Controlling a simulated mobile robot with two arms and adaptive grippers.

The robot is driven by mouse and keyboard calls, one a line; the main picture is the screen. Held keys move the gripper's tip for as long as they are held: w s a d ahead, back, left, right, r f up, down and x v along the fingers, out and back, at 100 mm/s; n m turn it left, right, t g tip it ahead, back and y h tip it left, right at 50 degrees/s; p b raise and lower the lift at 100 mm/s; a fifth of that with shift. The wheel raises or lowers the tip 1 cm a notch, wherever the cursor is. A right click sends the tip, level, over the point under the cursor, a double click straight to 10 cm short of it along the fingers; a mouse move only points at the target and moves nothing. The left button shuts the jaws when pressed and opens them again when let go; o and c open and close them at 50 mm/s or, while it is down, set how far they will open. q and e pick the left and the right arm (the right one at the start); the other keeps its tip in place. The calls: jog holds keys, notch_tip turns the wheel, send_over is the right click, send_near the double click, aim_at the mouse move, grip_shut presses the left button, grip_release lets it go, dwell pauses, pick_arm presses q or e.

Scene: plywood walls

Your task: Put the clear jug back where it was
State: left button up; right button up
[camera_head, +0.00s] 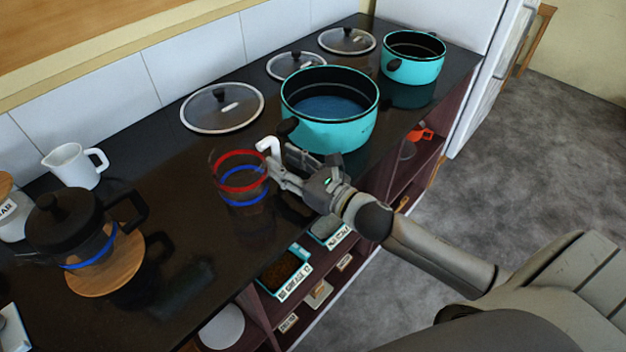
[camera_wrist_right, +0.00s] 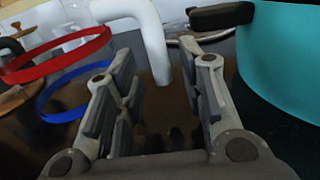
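The clear jug (camera_head: 241,180) stands on the dark counter. It has a red band, a blue band and a white handle (camera_head: 268,147) that faces my right gripper. My right gripper (camera_head: 284,166) is at the handle side of the jug. In the right wrist view its fingers (camera_wrist_right: 165,75) are apart, and the white handle (camera_wrist_right: 152,40) shows between and beyond them. I cannot tell whether a finger touches the handle. The jug's bands show at the left of that view (camera_wrist_right: 62,75). My left gripper is not in view.
A turquoise pot (camera_head: 330,122) stands close behind my right gripper, with another pot (camera_head: 413,70) farther back. Glass lids (camera_head: 222,108) lie along the wall. A black-lidded pot (camera_head: 85,225) on a round wooden board and a white pitcher (camera_head: 75,165) stand left. Shelves (camera_head: 335,270) are below.

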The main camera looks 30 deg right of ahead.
jog(key=b+v, duration=0.1)
jog(key=v, duration=0.8)
jog(key=shift+b, duration=0.4)
